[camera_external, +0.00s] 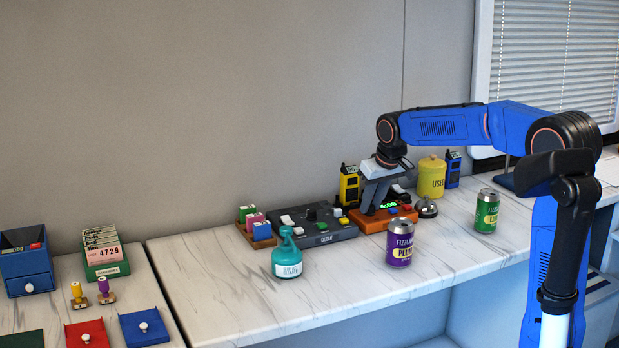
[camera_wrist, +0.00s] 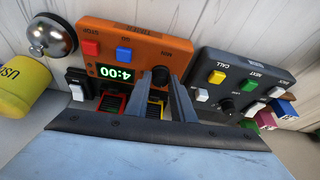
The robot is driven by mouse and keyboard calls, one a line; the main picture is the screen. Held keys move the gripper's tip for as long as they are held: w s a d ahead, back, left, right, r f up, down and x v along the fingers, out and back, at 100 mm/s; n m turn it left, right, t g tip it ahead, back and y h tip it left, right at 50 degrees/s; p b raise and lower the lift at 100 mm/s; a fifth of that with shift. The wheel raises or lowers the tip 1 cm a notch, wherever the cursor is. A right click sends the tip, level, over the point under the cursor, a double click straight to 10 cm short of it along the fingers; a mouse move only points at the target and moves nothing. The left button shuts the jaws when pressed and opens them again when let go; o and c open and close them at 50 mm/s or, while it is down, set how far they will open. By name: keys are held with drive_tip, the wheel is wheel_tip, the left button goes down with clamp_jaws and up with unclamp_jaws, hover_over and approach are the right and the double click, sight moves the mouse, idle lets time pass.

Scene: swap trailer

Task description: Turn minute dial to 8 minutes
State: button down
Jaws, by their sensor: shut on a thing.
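The orange timer (camera_wrist: 133,48) lies on the counter and appears upside down in the wrist view; it also shows in the external view (camera_external: 372,224). Its green display (camera_wrist: 115,72) appears to read 4:00. The black minute dial (camera_wrist: 161,74) is at the timer's right side in the wrist view, partly hidden by my fingers. My gripper (camera_wrist: 161,82) is shut on the dial, one finger on each side. In the external view my gripper (camera_external: 371,207) points down onto the timer and hides the dial.
A dark button box (camera_external: 318,226) with a knob stands left of the timer. A silver bell (camera_external: 427,208), a yellow canister (camera_external: 432,177) and a purple can (camera_external: 399,243) stand close around it. Clear counter lies in front, between the teal bottle (camera_external: 286,258) and purple can.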

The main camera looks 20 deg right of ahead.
drive_tip(key=m, duration=0.2)
drive_tip(key=m+h, duration=0.1)
drive_tip(key=m, duration=0.1)
drive_tip(key=m+h, duration=0.1)
drive_tip(key=m, duration=0.1)
drive_tip(key=shift+w+a+m+g, duration=0.1)
drive_tip(key=shift+a+m+g, duration=0.2)
drive_tip(key=m+h, duration=0.1)
drive_tip(key=m, duration=0.2)
drive_tip(key=m+g+h, duration=0.1)
drive_tip(key=m, duration=0.2)
drive_tip(key=shift+w+a+g, duration=0.1)
drive_tip(key=shift+w+g, duration=0.05)
drive_tip(key=shift+g, duration=0.15)
drive_tip(key=shift+m, duration=0.3)
drive_tip(key=c, duration=1.5)
unclamp_jaws()
drive_tip(key=shift+c, duration=0.2)
drive_tip(key=shift+r, duration=0.1)
drive_tip(key=v, duration=1.7)
drive_tip(key=shift+a, duration=0.3)
